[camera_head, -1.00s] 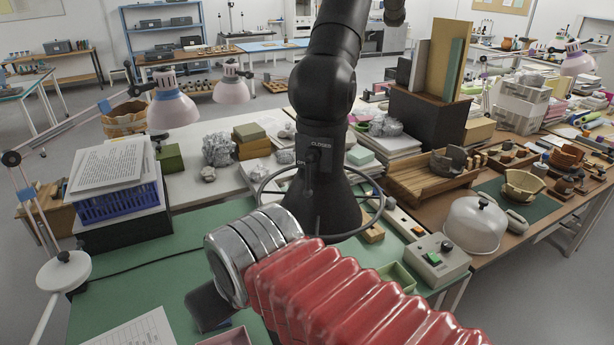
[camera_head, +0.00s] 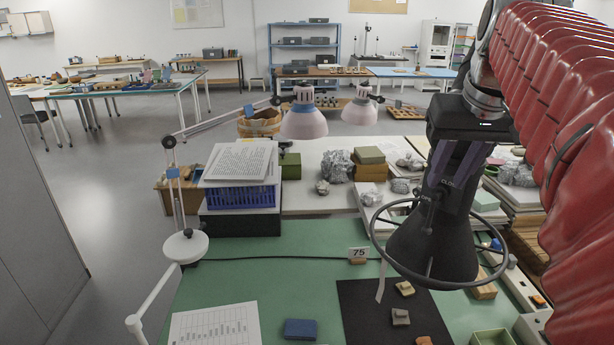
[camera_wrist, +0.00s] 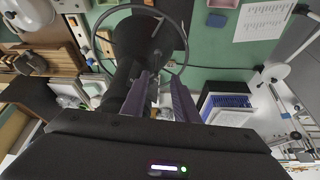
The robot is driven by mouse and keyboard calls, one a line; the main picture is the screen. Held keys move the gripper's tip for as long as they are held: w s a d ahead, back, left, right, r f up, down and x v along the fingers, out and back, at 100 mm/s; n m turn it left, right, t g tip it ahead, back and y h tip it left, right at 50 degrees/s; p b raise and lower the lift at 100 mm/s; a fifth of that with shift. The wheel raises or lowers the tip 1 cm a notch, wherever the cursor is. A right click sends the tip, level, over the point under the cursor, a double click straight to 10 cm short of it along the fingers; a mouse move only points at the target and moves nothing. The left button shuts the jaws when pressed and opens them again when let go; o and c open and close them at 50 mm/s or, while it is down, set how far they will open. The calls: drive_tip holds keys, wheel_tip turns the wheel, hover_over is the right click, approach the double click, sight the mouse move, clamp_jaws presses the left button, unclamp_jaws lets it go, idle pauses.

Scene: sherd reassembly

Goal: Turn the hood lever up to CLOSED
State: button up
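The hood is a black cone (camera_head: 432,248) inside a thin dark ring, above the back right of the green bench; it also shows in the wrist view (camera_wrist: 135,38). My gripper (camera_head: 446,190) points down in front of the neck, with two purple fingers. In the wrist view my gripper (camera_wrist: 160,73) has its fingers apart, tips close to the hood's neck. The lever is dark against the dark neck; its exact position and whether the fingers touch it cannot be told.
The hood's ring (camera_head: 374,232) surrounds the cone close below my gripper. A black mat (camera_head: 358,320) with several sherds lies below. The green bench middle (camera_head: 300,270) is mostly clear.

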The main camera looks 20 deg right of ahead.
sight(432, 211)
drive_tip(key=shift+d+r, duration=0.2)
drive_tip(key=shift+d, duration=0.15)
drive_tip(key=x, duration=1.3)
drive_tip(key=shift+f, duration=0.4)
drive_tip(key=shift+c, duration=0.2)
clamp_jaws()
